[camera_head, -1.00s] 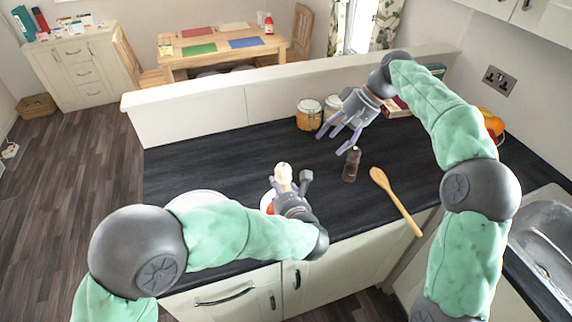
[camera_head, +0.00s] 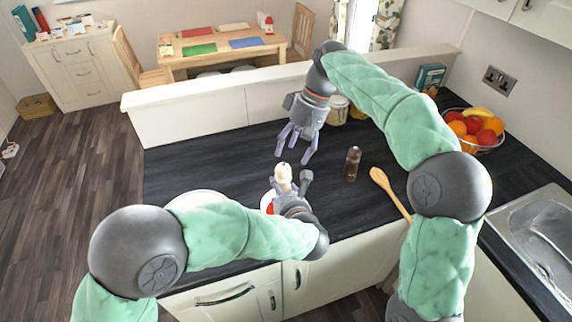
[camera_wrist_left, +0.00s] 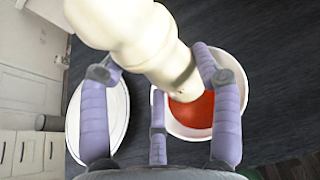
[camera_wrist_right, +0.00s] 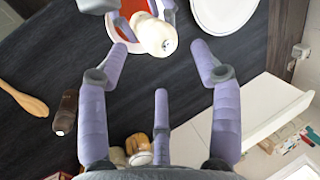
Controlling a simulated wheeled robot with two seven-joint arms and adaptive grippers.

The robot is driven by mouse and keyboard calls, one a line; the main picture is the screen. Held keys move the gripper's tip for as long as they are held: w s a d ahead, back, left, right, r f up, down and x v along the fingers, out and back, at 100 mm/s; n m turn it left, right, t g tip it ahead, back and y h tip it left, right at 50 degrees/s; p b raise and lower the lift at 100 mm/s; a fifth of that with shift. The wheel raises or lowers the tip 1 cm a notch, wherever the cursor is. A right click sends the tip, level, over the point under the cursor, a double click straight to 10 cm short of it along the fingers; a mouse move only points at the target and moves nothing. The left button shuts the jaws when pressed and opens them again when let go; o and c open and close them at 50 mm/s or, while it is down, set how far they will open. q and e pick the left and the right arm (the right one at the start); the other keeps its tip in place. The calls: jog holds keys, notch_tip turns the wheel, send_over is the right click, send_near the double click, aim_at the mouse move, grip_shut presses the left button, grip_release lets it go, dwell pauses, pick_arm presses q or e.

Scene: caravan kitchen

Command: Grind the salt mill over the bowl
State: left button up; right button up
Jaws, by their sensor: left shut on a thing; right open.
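The cream-coloured salt mill (camera_head: 283,174) is in my left gripper (camera_head: 290,190). The left wrist view shows the mill (camera_wrist_left: 135,40) tilted between the fingers, its lower end over the white bowl (camera_wrist_left: 168,124) of red food. The bowl (camera_head: 265,203) is mostly hidden by my left arm in the head view. My right gripper (camera_head: 296,146) is open and empty, pointing down just above and behind the mill's top. In the right wrist view the mill's top (camera_wrist_right: 158,38) lies beyond the open fingers, apart from them.
A white plate (camera_head: 196,198) is left of the bowl. Jars (camera_head: 338,108) stand at the back; a fruit bowl (camera_head: 474,131) is far right.

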aim_at(287, 164)
jog(key=x, duration=0.6)
jog(key=c, duration=1.1)
